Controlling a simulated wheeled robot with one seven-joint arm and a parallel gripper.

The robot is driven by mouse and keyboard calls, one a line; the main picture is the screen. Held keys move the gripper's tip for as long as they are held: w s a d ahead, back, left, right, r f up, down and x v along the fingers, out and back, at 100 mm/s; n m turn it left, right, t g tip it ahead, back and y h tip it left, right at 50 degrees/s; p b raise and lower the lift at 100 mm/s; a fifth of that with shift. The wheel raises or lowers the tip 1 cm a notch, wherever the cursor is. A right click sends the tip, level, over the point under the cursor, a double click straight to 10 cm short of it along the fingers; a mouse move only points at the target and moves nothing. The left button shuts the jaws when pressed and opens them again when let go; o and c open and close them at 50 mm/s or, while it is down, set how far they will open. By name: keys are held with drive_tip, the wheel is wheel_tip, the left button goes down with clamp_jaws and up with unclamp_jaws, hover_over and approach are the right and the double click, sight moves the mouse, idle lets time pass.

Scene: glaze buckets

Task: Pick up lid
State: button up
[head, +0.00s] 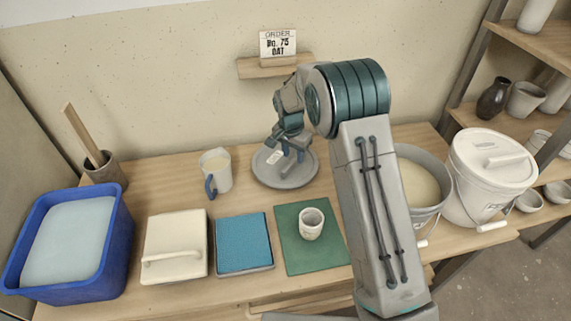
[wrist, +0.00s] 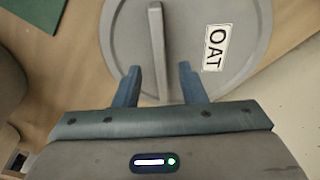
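The lid is a round grey disc (head: 268,178) on the table near the back wall, left of my arm. In the wrist view the lid (wrist: 118,40) has a straight bar handle (wrist: 156,40) and a white label reading OAT (wrist: 214,48). My gripper (head: 291,158) is over the lid, pointing down. In the wrist view my gripper (wrist: 160,80) is open, with one finger on each side of the handle's near end and visible gaps to it. I cannot tell how far the fingertips are above the lid.
An open bucket of cream glaze (head: 418,183) and a white lidded bucket (head: 492,178) stand on the right. A mug (head: 218,168) stands left of the lid. A small cup (head: 311,225) is on a green mat (head: 293,260). An OAT order card (head: 278,44) is on the wall shelf.

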sight(293, 160)
drive_tip(key=shift+w+f, duration=0.2)
drive_tip(key=shift+f, duration=1.2)
drive_tip(key=shift+f, duration=0.25)
clamp_jaws()
